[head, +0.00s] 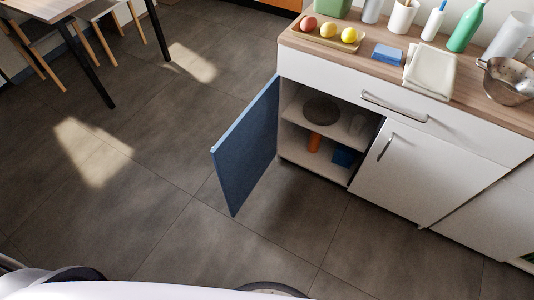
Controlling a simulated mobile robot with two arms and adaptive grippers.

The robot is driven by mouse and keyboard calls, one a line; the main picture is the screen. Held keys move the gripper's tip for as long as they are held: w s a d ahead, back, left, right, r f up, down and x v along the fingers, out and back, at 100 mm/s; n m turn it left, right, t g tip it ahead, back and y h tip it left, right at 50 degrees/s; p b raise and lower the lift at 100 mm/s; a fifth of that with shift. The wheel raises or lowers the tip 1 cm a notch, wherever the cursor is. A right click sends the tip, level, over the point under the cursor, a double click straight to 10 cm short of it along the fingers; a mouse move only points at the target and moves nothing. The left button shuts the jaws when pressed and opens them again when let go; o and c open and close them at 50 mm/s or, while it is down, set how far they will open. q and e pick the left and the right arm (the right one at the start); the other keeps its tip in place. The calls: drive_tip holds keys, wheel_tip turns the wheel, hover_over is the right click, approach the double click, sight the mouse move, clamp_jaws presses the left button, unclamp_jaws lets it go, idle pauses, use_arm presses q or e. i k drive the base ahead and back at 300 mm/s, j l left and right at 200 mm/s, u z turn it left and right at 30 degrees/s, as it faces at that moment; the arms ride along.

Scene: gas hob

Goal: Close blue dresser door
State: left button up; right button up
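The blue dresser door (247,155) stands wide open, swung out to the left of the cabinet on its left-side hinge. The white dresser (330,74) is at the right of the head view. Its open compartment shows a shelf (338,133) with a dark round item (321,110) on it. An orange cylinder (314,142) and a blue item (344,157) are lower in the compartment. Neither of my grippers is in view.
The white door (400,163) beside the opening and the drawer (370,95) above are shut. The worktop holds a fruit tray (296,34), cloth (430,70), bottles and a colander (507,82). Bare tiled floor (150,210) lies before the blue door. A table (45,8) stands upper left.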

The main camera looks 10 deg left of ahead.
sight(240, 158)
drive_tip(key=j+z, duration=0.7)
drive_tip(key=k+j+z, duration=0.1)
drive_tip(key=j+z, duration=0.25)
drive_tip(key=j, duration=0.15)
drive_tip(key=k+j, duration=0.1)
drive_tip(key=j, duration=0.3)
drive_tip(key=k+j+z, duration=0.1)
drive_tip(key=j, duration=0.3)
drive_tip(key=k+j, duration=0.15)
drive_tip(key=j, duration=0.25)
drive_tip(key=k+j+z, duration=0.1)
drive_tip(key=j, duration=0.3)
drive_tip(key=k+j, duration=0.15)
drive_tip(key=j, duration=0.25)
drive_tip(key=i+j+z, duration=0.5)
drive_tip(key=j, duration=0.4)
drive_tip(key=i, duration=0.05)
